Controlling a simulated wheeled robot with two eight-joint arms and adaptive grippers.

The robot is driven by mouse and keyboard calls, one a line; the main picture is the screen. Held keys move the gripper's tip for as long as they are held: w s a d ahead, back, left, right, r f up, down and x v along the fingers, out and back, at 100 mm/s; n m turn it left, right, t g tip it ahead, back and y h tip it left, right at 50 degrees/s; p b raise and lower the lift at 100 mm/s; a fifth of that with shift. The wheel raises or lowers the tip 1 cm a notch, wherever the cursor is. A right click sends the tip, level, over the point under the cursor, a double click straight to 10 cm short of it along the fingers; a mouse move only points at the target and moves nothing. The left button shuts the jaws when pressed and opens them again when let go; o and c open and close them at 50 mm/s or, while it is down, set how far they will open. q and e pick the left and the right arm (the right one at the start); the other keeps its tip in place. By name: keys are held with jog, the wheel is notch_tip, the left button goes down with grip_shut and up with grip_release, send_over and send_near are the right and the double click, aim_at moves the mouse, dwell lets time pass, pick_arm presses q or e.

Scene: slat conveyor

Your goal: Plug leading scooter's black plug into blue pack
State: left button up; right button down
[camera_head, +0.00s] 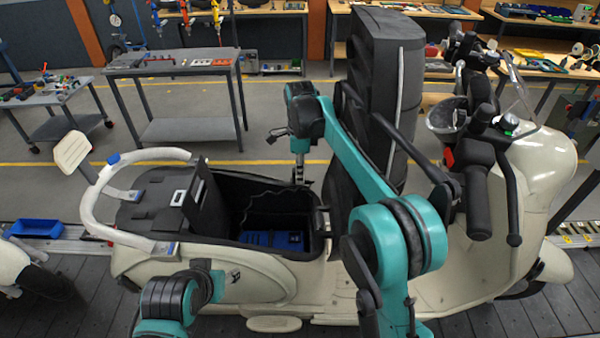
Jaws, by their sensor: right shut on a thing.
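The leading cream scooter (260,270) stands on the conveyor with its seat (385,100) raised and its black underseat bay (225,195) open. The blue pack (272,240) lies low in the bay. My right arm reaches across from the lower right, and my right gripper (299,176) points down at the far side of the bay, behind and above the pack. It is shut on the black plug, which is too small and shadowed to make out. My left arm shows at the lower left, by the scooter's near side. Its gripper is not in view.
A white grab rail (92,205) curves around the scooter's tail. A trailing scooter (12,265) and a blue tray (35,228) are at the left edge. Workbenches (172,62) stand behind, beyond open floor.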

jog(key=shift+r+p, duration=2.05)
jog(key=shift+r, duration=0.65)
notch_tip(320, 180, up, 6)
jog(key=p, duration=0.4)
jog(key=shift+f, duration=0.25)
jog(key=shift+p, duration=0.35)
jog(key=shift+s, duration=0.1)
